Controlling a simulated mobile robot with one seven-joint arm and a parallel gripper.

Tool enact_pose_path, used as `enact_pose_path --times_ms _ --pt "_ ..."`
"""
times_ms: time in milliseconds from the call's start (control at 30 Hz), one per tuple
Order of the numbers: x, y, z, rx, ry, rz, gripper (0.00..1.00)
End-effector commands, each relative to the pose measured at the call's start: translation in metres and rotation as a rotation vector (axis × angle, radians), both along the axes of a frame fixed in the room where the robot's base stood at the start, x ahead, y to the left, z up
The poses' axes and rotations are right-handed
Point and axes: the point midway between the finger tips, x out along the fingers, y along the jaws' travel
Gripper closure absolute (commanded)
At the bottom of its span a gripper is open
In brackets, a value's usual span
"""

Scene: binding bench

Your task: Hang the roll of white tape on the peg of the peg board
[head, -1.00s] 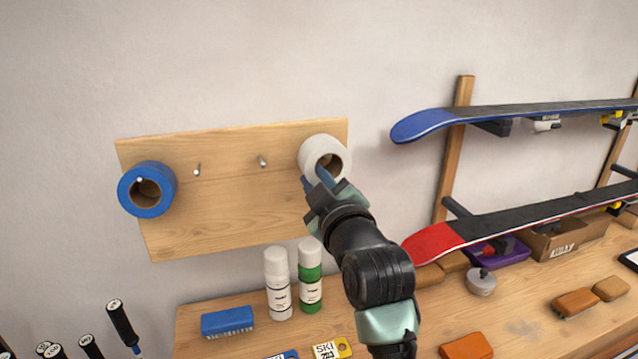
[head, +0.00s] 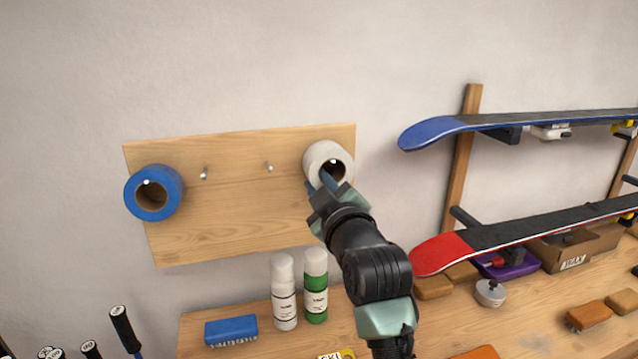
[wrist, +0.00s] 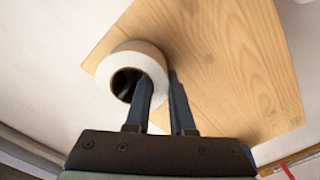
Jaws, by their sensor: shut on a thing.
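The roll of white tape (head: 313,160) is at the right end of the wooden peg board (head: 230,225), its hole facing out. A bright peg tip (head: 333,161) shows inside the hole, so the roll appears to be around that peg. My gripper (head: 318,181) is shut on the lower wall of the roll. In the wrist view, one finger of my gripper (wrist: 160,88) is in the hole and the other is outside the roll (wrist: 155,62). I cannot tell whether the roll's weight rests on the peg.
A blue tape roll (head: 138,196) hangs on the left peg. Two middle pegs (head: 204,174) (head: 269,167) are bare.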

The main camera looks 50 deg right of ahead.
Motion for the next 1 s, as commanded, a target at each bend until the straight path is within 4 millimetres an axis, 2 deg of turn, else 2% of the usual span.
enact_pose_path --times_ms 167,200,367,567,667,1000 --pt "0.0005 0.0001 -0.0058 0.009 0.008 0.001 1.00" --pt "0.0005 0.0001 -0.0059 0.010 0.009 0.000 0.71" --pt "0.0003 0.0001 -0.0046 0.007 0.007 0.000 0.43" --pt "0.0002 0.0000 -0.0031 0.006 0.005 0.000 0.43" --pt "0.0001 0.0000 -0.0032 0.006 0.005 0.000 0.28" --pt "-0.0032 0.0020 -0.0009 0.002 0.001 0.000 0.28"
